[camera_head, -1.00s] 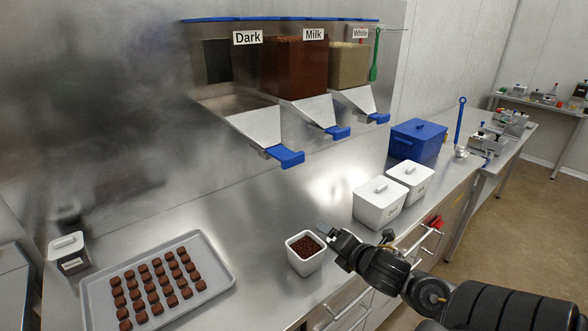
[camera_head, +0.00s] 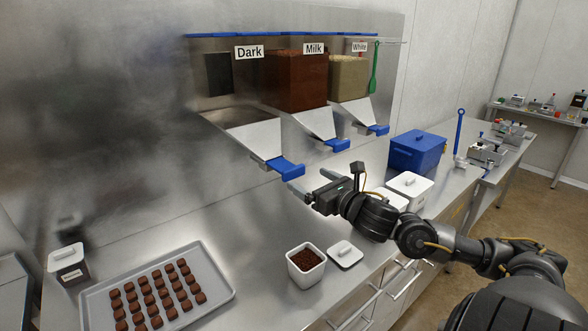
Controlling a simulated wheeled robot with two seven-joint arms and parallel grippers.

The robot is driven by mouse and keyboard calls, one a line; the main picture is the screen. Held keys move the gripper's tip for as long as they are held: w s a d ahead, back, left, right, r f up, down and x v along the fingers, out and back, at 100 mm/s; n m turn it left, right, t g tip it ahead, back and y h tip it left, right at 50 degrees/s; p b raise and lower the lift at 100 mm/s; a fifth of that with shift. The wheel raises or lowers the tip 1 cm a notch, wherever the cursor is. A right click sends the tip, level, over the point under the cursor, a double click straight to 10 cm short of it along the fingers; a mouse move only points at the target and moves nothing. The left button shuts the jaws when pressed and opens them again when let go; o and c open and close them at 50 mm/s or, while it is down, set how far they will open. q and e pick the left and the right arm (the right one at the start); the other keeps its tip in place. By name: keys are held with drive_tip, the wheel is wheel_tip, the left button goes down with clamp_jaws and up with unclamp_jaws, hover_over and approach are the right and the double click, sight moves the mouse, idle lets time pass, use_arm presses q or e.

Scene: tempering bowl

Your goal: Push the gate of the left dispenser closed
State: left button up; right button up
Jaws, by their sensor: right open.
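The left dispenser (camera_head: 217,72), labelled "Dark", hangs on the steel back panel. Its chute (camera_head: 255,140) slopes down to a blue gate (camera_head: 285,168) with a protruding tab at its lower end. My right gripper (camera_head: 308,182) is open and empty, just below and to the right of this gate. Its fingers point left toward the gate. I cannot tell whether they touch it. My left gripper is not in view.
The Milk (camera_head: 297,80) and White (camera_head: 348,78) dispensers have blue gates too. Below are an open white tub (camera_head: 306,264) of brown pieces, a lid (camera_head: 345,254) beside it, a chocolate tray (camera_head: 217,262) and a blue box (camera_head: 417,150). The counter's middle is clear.

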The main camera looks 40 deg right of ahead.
sight(296, 171)
drive_tip(key=w+p, duration=0.2)
drive_tip(key=w, duration=0.4)
drive_tip(key=shift+w+d+r+p, duration=0.1)
drive_tip(key=shift+w+p, duration=0.2)
drive_tip(key=shift+p, duration=0.1)
drive_tip(key=shift+w, duration=0.55)
drive_tip(key=shift+c, duration=0.3)
